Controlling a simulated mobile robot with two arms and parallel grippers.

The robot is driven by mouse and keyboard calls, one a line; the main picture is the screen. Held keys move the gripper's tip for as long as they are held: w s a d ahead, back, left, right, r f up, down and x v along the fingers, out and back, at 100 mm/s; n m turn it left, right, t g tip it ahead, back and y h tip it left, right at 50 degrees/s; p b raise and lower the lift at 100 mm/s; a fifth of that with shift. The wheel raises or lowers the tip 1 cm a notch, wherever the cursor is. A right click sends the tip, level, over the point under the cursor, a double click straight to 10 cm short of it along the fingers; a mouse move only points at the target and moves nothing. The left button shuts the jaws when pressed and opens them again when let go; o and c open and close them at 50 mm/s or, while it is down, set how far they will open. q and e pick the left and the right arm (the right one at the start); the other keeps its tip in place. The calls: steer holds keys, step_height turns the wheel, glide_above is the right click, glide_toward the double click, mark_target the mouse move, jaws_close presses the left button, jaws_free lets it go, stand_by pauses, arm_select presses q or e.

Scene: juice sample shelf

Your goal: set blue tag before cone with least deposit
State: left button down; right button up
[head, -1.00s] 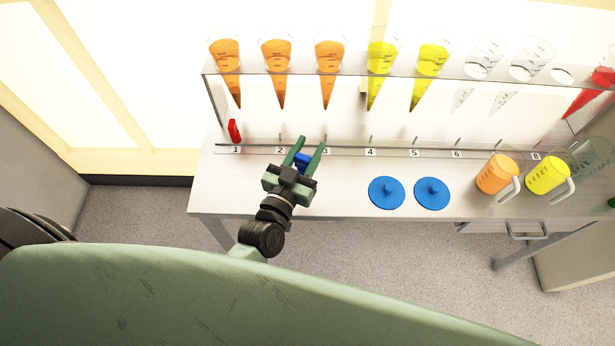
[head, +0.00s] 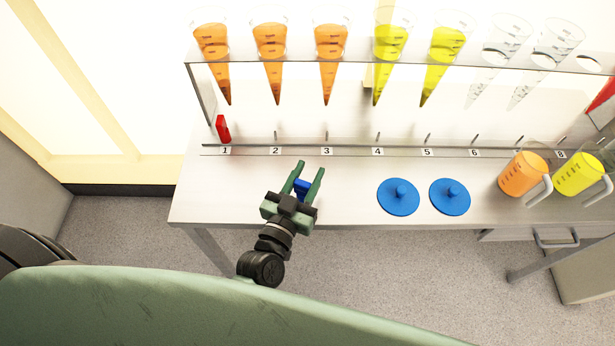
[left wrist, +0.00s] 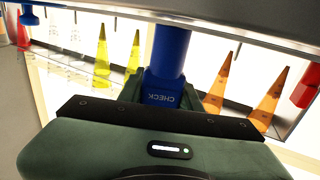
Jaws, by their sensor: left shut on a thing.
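My left gripper (head: 308,171) is shut on the blue tag (head: 302,187), over the table in front of labels 2 and 3. In the left wrist view the blue tag (left wrist: 168,68) shows the word CHECK. Cones hang point-down in the rack: three orange (head: 212,55) (head: 270,55) (head: 328,55), two yellow (head: 387,55) (head: 440,60) and two clear (head: 500,50) (head: 548,55). Deposit in their tips is too small to compare. My right gripper is not in view.
A red tag (head: 222,128) stands by label 1 at the numbered rail (head: 350,151). Two blue lids (head: 398,198) (head: 450,198) lie right of my gripper. An orange jug (head: 522,175) and a yellow jug (head: 577,176) stand further right. The table (head: 235,195) is clear at left.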

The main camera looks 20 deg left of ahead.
arm_select(q)
steer(key=shift+s+r, duration=0.1)
steer(key=shift+r, duration=0.05)
steer(key=shift+f, duration=0.3)
steer(key=c, duration=1)
jaws_free()
steer(key=shift+o, duration=0.2)
